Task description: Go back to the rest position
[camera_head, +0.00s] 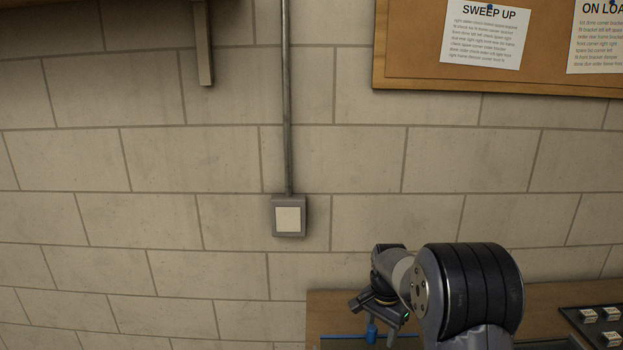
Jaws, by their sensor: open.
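My gripper (378,318) is in the lower right of the head view, at the end of my dark arm, pointing down. Its fingers are apart, and I see nothing held between them. A blue part (371,334) shows at the fingers, with a thin blue rod (342,337) running left from it. I cannot tell whether the gripper touches the blue part. My large arm joint hides some of what is behind it.
A block wall (160,160) fills most of the view, with a switch box (289,216) and conduit. A dark tray (585,318) with several small pale blocks is at the lower right. A notice board (410,85) hangs above.

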